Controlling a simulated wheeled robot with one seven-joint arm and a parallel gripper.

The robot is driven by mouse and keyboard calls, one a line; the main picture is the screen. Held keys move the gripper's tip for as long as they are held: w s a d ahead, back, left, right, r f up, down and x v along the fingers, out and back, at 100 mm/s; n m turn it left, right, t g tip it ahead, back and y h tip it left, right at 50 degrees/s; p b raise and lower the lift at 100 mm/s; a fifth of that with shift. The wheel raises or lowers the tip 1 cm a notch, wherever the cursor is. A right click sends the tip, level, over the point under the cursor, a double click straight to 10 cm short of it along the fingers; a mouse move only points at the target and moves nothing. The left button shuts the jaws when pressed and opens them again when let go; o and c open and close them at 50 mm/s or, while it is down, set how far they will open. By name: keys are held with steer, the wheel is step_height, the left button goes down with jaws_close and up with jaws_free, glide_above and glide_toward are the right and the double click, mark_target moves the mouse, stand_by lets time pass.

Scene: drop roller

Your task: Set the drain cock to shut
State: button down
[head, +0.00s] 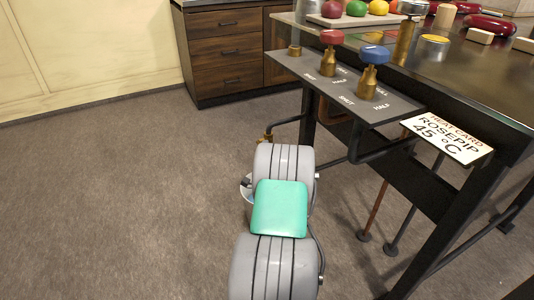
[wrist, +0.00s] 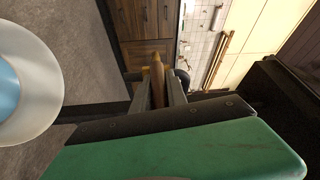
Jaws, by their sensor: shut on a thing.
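The drain cock (head: 265,137) is a small brass fitting at the end of a dark pipe low beside the table, partly hidden by my arm in the head view. In the wrist view my gripper (wrist: 163,78) has its two grey fingers closed on a brown-brass part, which looks like the handle of the drain cock (wrist: 157,90). The fingertips overlap it, so I cannot tell which setting it points to. In the head view my arm hides the gripper.
A panel (head: 330,92) with a red knob (head: 331,40) and a blue knob (head: 374,56) juts from the table above the pipe. A heat card (head: 447,137) reads ROSEPIP 45 °C. A white round vessel (wrist: 35,90) is close on the left in the wrist view. Floor at left is clear.

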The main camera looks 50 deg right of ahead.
steer(key=shift+s+d, duration=0.1)
steer(key=shift+d, duration=0.05)
steer(key=c, duration=1.5)
jaws_free()
steer(key=shift+c, duration=0.2)
steer(key=shift+o, duration=1.1)
steer(key=b+v, duration=0.1)
steer(key=v, duration=0.6)
steer(key=shift+a, duration=0.45)
steer(key=shift+s, duration=0.1)
